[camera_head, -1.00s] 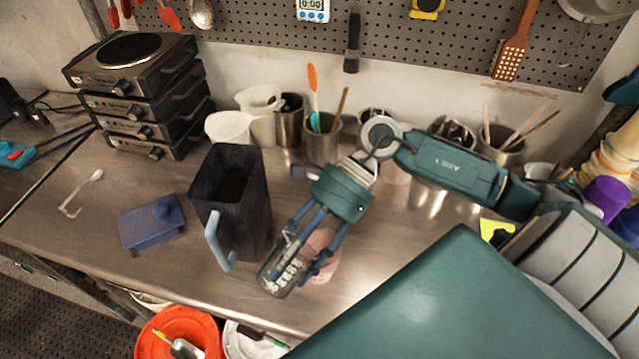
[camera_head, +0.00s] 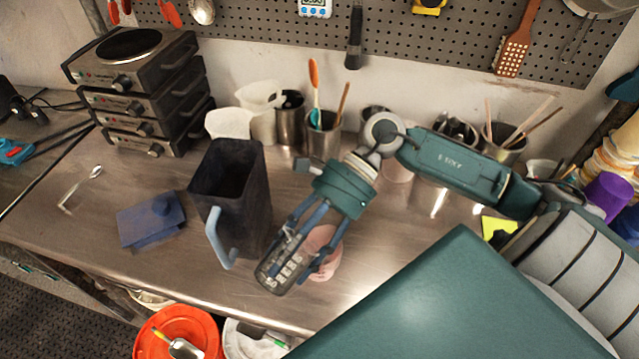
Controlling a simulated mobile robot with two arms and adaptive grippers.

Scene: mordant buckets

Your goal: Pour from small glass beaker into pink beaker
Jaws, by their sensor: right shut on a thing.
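The small glass beaker (camera_head: 281,274) is clear with white markings. My right gripper (camera_head: 296,255) is shut on it and holds it tilted, in front of the dark pitcher's right side. The pink beaker (camera_head: 325,256) is partly hidden behind the gripper's right finger and the glass beaker. In this view the glass beaker lies left of and overlapping the pink beaker; I cannot tell how high it is above it, or whether anything flows. My left gripper is not in view.
A tall dark pitcher (camera_head: 236,190) with a blue-grey handle stands just left of my gripper. Steel and white cups with utensils line the back. An orange bucket (camera_head: 178,330) is below the front edge.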

